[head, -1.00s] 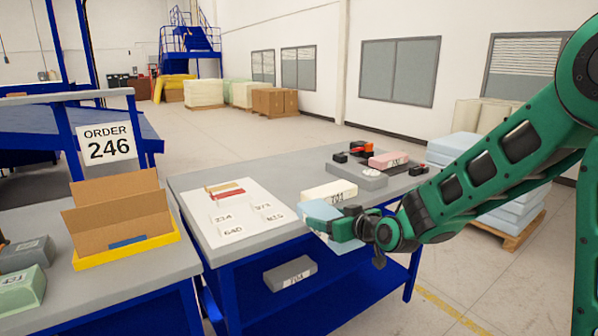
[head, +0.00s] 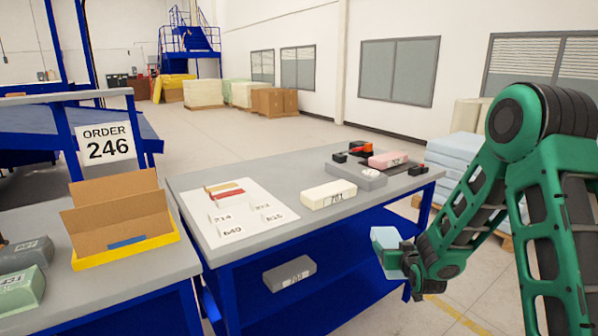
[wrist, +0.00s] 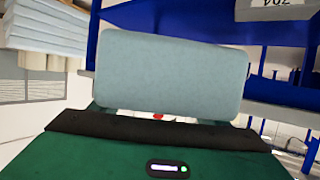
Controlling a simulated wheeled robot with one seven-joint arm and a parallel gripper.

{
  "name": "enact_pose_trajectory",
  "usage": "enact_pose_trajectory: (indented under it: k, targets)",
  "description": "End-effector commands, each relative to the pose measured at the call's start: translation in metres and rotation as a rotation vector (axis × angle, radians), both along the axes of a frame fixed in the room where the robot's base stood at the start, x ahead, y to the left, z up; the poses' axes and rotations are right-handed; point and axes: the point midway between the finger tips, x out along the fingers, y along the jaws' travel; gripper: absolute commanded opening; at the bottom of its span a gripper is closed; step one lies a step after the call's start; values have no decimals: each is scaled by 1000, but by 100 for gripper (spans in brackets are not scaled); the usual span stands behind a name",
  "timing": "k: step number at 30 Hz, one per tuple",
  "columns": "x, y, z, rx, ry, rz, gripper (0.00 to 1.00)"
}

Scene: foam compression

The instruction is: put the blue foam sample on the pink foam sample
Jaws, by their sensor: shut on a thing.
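The blue foam sample (head: 385,240) is held in my gripper (head: 396,258), in front of the table's right front edge and clear of the tabletop. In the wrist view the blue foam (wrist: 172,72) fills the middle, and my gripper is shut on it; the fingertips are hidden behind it. The pink foam sample (head: 388,160) lies at the table's back right, on or against a grey device (head: 357,176) with black and orange parts; I cannot tell exactly how it rests. My gripper is well in front of the pink foam and apart from it.
A cream foam block (head: 328,195) lies near the front edge of the table (head: 290,222). A white sheet (head: 246,232) with numbered labels lies to its left. A grey block (head: 290,273) sits on the lower shelf. Blue foam sheets (head: 462,150) are stacked behind my arm.

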Motion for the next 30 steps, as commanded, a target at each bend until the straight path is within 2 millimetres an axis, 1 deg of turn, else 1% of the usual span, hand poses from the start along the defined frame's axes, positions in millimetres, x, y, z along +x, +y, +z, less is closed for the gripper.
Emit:
enact_pose_trajectory:
  k: [1,3,6,10,14,18,21,24,30]
  targets:
    - [-10,1,-19,0,9,1,44]
    - [-20,1,-36,1,7,2,44]
    - [-33,1,-55,1,5,3,44]
    - [-45,2,-68,0,2,4,44]
    - [-60,4,-67,-1,0,8,44]
    - [-83,4,-54,-4,0,10,44]
    - [-96,3,-48,-2,-1,7,44]
    - [-102,2,-45,0,-1,5,44]
    - [-102,2,-45,0,-1,3,44]
